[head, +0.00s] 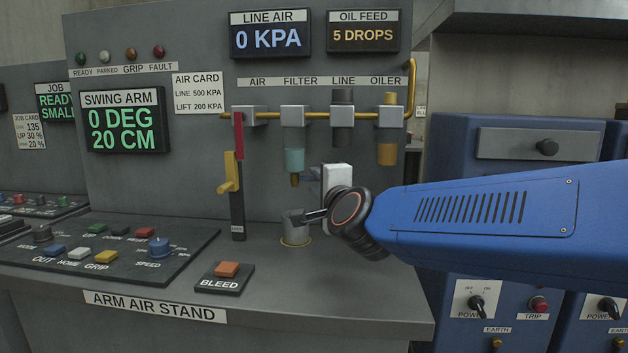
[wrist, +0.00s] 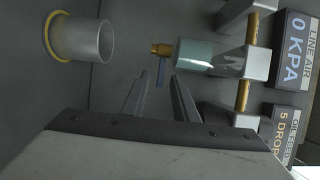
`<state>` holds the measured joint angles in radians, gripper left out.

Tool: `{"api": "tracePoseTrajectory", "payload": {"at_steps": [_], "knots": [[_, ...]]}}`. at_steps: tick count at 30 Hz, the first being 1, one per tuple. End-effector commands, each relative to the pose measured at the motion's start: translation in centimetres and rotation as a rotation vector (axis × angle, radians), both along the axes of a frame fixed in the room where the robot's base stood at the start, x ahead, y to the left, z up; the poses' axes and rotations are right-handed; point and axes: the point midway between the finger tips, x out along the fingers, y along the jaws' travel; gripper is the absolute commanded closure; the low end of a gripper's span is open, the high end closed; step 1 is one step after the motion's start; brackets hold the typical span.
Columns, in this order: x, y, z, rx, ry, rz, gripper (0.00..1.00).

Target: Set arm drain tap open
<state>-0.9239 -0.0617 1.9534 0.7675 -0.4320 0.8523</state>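The filter (head: 293,160) hangs under the air pipe with a pale green bowl, and the brass drain tap (head: 295,181) sits at its lower end. In the wrist view the brass tap (wrist: 161,49) shows with a small blue-grey lever (wrist: 161,72) sticking out sideways from the bowl's axis.
A grey cup (head: 296,228) stands on the stand under the filter. A yellow handle (head: 229,172) on a black and red slide is left of it. The line air display (head: 268,35) reads 0 KPA. A bleed button (head: 227,270) is at the front.

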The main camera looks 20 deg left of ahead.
Motion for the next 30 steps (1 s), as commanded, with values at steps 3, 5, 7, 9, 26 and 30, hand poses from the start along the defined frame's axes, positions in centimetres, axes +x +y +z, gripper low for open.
{"api": "tracePoseTrajectory", "payload": {"at_steps": [3,5,7,9,26,30], "knots": [[1.2,0.9,0.0,-0.002,-0.001,-0.001,0.73],[1.7,1.2,0.0,-0.002,-0.001,-0.001,0.73],[2.0,1.4,0.0,-0.001,-0.001,-0.001,0.73],[2.2,1.6,0.0,-0.001,-0.001,-0.001,0.73],[2.4,1.7,0.0,-0.001,-0.001,0.0,1.0],[2.3,1.7,0.0,-0.001,-0.001,-0.002,1.0]]}}
